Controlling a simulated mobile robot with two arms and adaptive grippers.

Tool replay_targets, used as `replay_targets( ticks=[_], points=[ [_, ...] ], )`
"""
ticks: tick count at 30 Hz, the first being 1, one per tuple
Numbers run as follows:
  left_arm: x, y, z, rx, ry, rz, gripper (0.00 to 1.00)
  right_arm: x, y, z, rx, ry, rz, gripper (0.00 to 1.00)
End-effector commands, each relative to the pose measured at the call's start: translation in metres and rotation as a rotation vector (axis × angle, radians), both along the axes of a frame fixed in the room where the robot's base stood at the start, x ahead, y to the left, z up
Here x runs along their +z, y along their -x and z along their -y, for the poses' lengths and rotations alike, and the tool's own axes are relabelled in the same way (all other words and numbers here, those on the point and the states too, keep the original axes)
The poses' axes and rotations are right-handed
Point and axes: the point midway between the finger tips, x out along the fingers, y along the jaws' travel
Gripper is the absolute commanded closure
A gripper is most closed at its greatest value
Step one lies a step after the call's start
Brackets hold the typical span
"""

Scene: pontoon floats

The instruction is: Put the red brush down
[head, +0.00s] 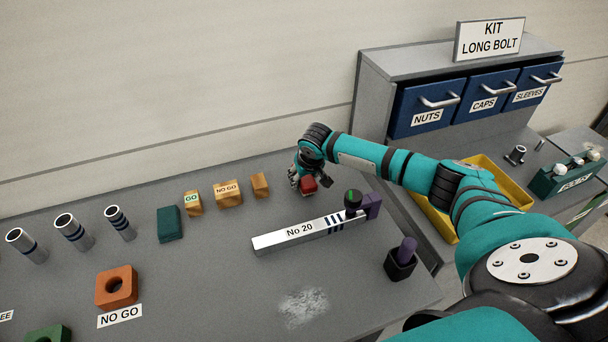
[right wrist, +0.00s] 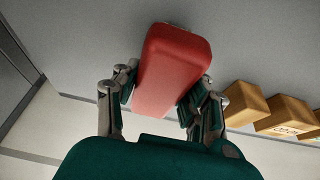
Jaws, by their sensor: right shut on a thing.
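The red brush (head: 309,185) is a small red block with rounded edges. It is between the fingers of my right gripper (head: 302,182), near the back of the grey bench. In the right wrist view the brush (right wrist: 172,68) fills the space between the two fingers, and the right gripper (right wrist: 165,92) is shut on it. The brush's underside is hidden, and I cannot tell whether it touches the bench top. My left gripper is not in view.
A silver No 20 bar (head: 290,235) lies just in front of the brush. Wooden blocks (head: 228,193) and a dark green block (head: 169,223) stand to the left. A black cup (head: 400,266) stands at right. Bare bench lies around the pale powdery patch (head: 303,307).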

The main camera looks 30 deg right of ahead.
Motion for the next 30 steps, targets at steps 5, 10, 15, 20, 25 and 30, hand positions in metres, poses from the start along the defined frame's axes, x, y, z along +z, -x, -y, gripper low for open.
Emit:
replay_targets(
  ticks=[5, 10, 15, 20, 25, 30],
  points=[
    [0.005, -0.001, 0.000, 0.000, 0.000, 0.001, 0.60, -0.005, -0.001, 0.000, 0.001, 0.001, 0.004, 0.88],
    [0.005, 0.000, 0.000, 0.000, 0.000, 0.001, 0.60, -0.005, -0.001, 0.000, 0.001, 0.001, 0.003, 0.88],
    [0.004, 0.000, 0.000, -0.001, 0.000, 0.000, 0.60, -0.010, 0.000, 0.000, 0.000, 0.000, 0.002, 0.88],
    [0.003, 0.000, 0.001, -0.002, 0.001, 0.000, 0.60, -0.016, 0.000, 0.000, 0.000, 0.000, 0.001, 0.88],
    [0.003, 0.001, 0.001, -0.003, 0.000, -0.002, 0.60, -0.018, 0.001, 0.000, 0.001, 0.001, -0.001, 0.88],
    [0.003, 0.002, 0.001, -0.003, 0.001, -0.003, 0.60, -0.020, 0.002, 0.000, 0.001, 0.001, -0.005, 0.35]
  ],
)
